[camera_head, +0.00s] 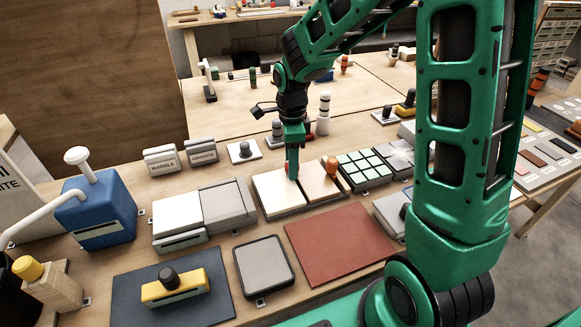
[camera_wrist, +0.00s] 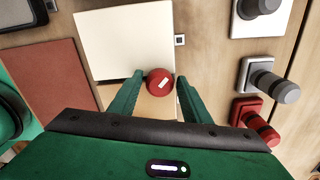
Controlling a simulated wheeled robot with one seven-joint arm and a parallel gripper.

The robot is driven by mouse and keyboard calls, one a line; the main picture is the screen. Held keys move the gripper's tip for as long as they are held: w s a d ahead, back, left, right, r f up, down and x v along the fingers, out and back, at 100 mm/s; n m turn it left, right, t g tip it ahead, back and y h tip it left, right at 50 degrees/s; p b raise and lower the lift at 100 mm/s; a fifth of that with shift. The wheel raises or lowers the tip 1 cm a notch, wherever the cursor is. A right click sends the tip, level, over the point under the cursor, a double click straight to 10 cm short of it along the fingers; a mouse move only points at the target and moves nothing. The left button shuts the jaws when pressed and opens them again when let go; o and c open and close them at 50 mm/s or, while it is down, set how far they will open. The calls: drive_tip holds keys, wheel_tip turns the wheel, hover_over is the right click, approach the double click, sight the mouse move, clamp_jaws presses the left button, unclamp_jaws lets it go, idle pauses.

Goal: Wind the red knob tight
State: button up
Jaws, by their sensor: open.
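The red knob (camera_wrist: 160,82) shows in the wrist view as a round red top with a white mark. It lies where a white plate (camera_wrist: 128,38) meets a tan board (camera_wrist: 158,108). My gripper (camera_wrist: 160,78) is open, with one finger on either side of the knob and its tips close to it. Whether the fingers touch it is hard to tell. In the head view, my gripper (camera_head: 292,168) points down over the inner edge of the white plate (camera_head: 277,193).
Red and grey knobbed blocks stand behind, including a red block (camera_wrist: 247,109). A red-brown mat (camera_head: 338,240) lies in front.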

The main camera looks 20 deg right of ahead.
drive_tip(key=n, duration=0.5)
drive_tip(key=shift+n, duration=0.5)
drive_tip(key=n, duration=0.3)
drive_tip(key=shift+s+n, duration=0.1)
drive_tip(key=shift+n, duration=1.4)
